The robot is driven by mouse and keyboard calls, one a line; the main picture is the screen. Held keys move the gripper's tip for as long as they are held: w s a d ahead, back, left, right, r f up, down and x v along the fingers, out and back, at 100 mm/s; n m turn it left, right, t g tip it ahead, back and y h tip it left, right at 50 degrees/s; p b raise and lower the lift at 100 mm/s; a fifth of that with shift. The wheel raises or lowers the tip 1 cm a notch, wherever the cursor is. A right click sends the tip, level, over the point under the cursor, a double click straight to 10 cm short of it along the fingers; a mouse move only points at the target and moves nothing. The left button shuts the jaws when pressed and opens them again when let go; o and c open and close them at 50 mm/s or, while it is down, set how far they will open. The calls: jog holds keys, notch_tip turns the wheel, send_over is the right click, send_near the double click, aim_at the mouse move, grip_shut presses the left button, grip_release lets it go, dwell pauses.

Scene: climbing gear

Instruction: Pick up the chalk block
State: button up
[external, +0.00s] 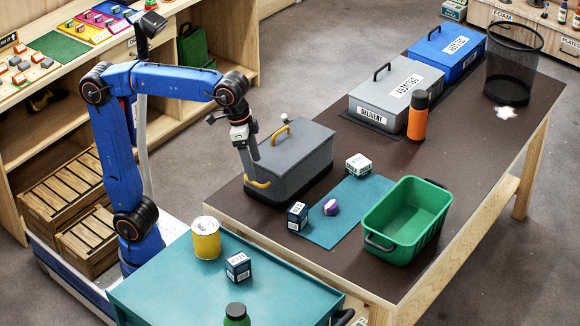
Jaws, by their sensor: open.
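Several small items could be the chalk block, and I cannot read their labels clearly enough to tell which it is. A white box with a green label (358,166) stands at the back of the teal mat on the dark table. A dark box with a white label (297,216) stands at the mat's left edge, and a purple item with a pale face (331,207) lies on the mat. A similar dark box (238,267) stands on the teal cart top. My gripper (252,165) is open and points down at the left side of a grey lidded box, apart from these items.
The grey box with yellow handles (290,155) stands close beside my gripper. An open green bin (407,222) stands right of the mat (345,228). An orange bottle (418,116) and grey and blue cases stand behind. A yellow tin (206,240) stands on the cart.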

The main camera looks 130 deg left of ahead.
jog(key=w+a+r+n, duration=0.3)
jog(key=w+a+r, duration=0.1)
jog(key=w+a, duration=0.45)
jog(key=n+g, duration=0.3)
jog(key=n, duration=0.3)
send_over(359, 161)
notch_tip(359, 161, down, 3)
jog(key=shift+h, duration=0.4)
notch_tip(359, 161, down, 17)
jog(key=shift+r, duration=0.1)
jog(key=shift+c, duration=0.6)
jog(key=c, duration=1)
